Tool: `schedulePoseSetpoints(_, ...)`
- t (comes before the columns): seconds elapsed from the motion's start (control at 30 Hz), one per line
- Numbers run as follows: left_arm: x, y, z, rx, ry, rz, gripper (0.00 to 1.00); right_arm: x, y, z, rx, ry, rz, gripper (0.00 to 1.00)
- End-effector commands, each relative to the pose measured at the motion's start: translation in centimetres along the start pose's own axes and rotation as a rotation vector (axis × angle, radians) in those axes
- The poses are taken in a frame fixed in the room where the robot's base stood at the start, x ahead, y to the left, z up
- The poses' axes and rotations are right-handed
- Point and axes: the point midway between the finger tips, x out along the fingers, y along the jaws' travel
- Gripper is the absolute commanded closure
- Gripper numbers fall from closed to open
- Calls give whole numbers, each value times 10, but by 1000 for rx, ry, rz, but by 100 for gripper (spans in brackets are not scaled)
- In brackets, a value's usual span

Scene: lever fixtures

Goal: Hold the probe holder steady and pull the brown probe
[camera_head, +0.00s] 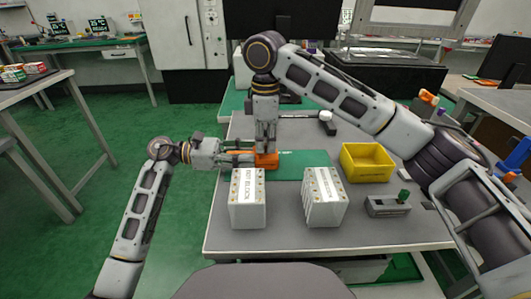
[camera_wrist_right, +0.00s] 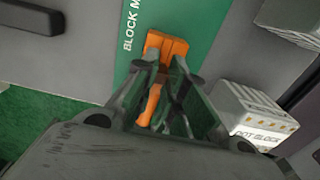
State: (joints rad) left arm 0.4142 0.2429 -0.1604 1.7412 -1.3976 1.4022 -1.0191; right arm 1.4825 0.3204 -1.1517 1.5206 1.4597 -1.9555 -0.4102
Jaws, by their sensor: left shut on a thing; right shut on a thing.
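An orange block (camera_head: 267,160), apparently the probe holder, sits at the left end of the green mat on the table; it also shows in the right wrist view (camera_wrist_right: 167,43). A slimmer orange piece (camera_wrist_right: 150,105), apparently the probe, extends from its left side in the head view; no brown part shows. My right gripper (camera_head: 266,149) comes down from above, shut on the block. My left gripper (camera_head: 250,158) reaches in level from the left, shut on the slim piece. The fingers hide the exact contacts and where probe and holder meet.
Two white blocks (camera_head: 248,203) (camera_head: 325,203) stand close in front of the mat. A yellow bin (camera_head: 367,162) and a grey fixture with a green knob (camera_head: 388,205) are to the right.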

Motion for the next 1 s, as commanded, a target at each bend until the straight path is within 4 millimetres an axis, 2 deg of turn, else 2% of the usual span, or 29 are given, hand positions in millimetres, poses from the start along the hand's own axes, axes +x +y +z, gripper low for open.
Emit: schedulePoseSetpoints(1.0,0,0,0,0,0,0,89,-8,0,0,0,1,0,100)
